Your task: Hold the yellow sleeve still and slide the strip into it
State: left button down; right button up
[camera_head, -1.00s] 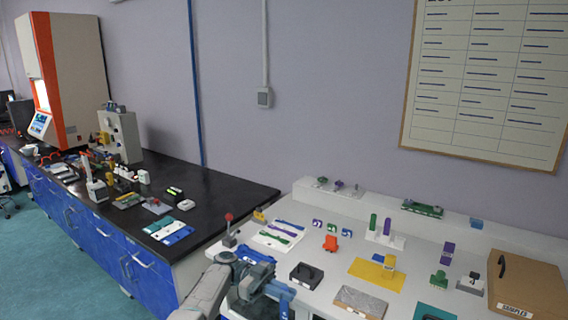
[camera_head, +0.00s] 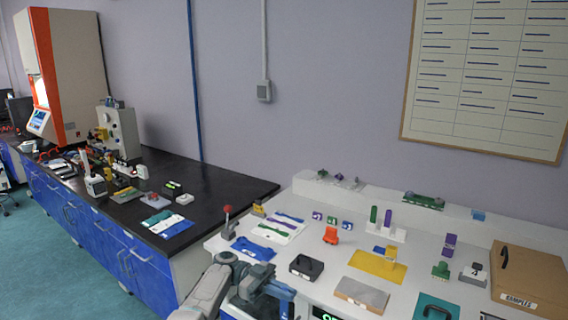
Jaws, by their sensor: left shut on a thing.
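The yellow sleeve (camera_head: 391,253) is a small upright yellow piece on the right bench, at the back of a flat yellow mat (camera_head: 372,267). A small blue piece (camera_head: 379,249) shows just left of it. My left gripper (camera_head: 276,291) is low in the picture, at the front edge of this bench, left of the sleeve and well apart from it. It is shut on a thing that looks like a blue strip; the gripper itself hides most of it. My right gripper is not in view.
A blue flat piece (camera_head: 254,249) lies beyond my left gripper. A brown case (camera_head: 529,277) stands at the right.

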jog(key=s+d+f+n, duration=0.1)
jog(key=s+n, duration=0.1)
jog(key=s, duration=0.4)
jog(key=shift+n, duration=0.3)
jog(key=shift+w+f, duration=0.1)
